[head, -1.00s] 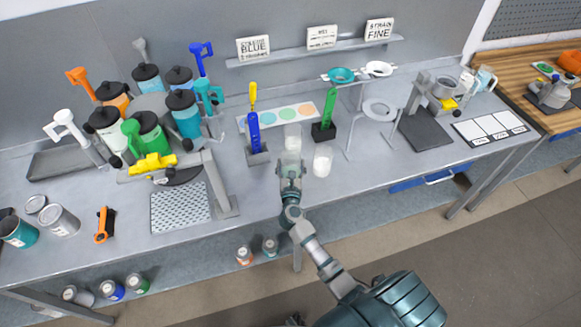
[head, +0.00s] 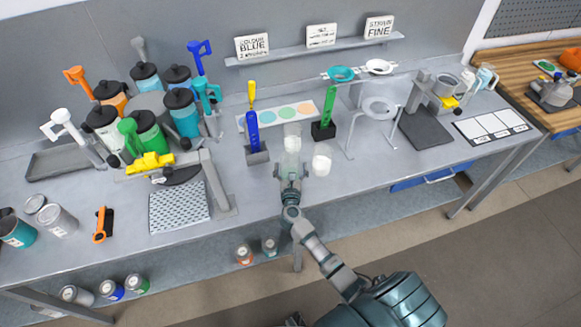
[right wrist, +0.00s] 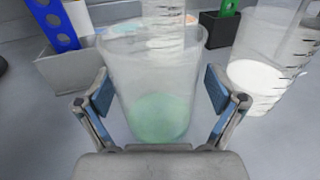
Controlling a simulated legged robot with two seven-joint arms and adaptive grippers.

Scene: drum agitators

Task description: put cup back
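A clear cup (right wrist: 160,112) with pale green contents stands upright on the bench between the fingers of my right gripper (right wrist: 160,92). In the head view this cup (head: 290,163) is just beyond the right gripper (head: 291,173), which partly covers it. The finger pads stand at either side of the cup, with a narrow gap at the right pad; contact at the left pad is unclear. A second clear cup (head: 292,135) stands directly behind. A third, graduated cup (head: 322,161) with white contents stands to the right (right wrist: 255,75). My left gripper is not in view.
A blue strip in a grey holder (head: 257,155) stands left of the cups. A green strip in a black holder (head: 323,132) stands behind right. A palette card (head: 275,115) lies behind. A white ring stand (head: 372,122) is farther right. The bench front is clear.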

